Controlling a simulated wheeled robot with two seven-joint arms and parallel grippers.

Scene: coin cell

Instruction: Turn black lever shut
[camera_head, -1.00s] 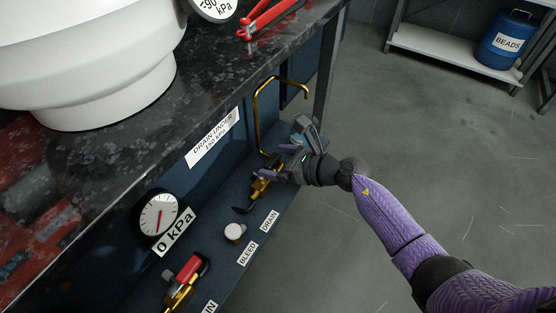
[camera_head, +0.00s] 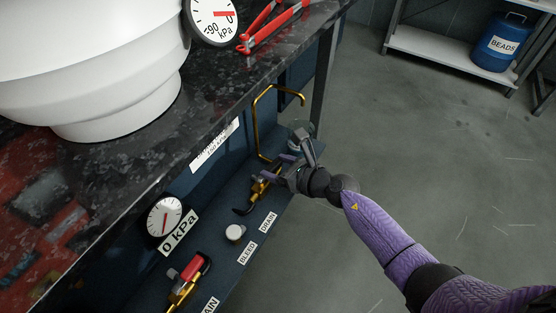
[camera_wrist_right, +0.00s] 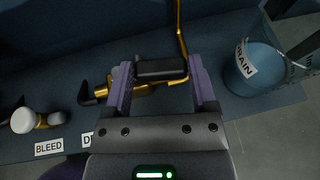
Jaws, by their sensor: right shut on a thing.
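The black lever (camera_wrist_right: 160,70) sits on the brass drain valve (camera_wrist_right: 145,90), seen in the right wrist view. My right gripper (camera_wrist_right: 163,75) has one purple finger at each end of the lever and is shut on it. In the head view my right gripper (camera_head: 284,165) is at the brass valve (camera_head: 259,189) behind the DRAIN label (camera_head: 268,222), and it mostly hides the lever there. A black hooked end (camera_head: 243,211) of the valve points toward the lower left. My left gripper is not in view.
A white BLEED knob (camera_head: 235,232), a red-handled valve (camera_head: 192,266) and a gauge at 0 kPa (camera_head: 164,217) are nearby. A bent brass pipe (camera_head: 257,118) rises behind the valve. A clear DRAIN bucket (camera_wrist_right: 250,68) stands to the right. The dark countertop (camera_head: 130,165) overhangs the left side.

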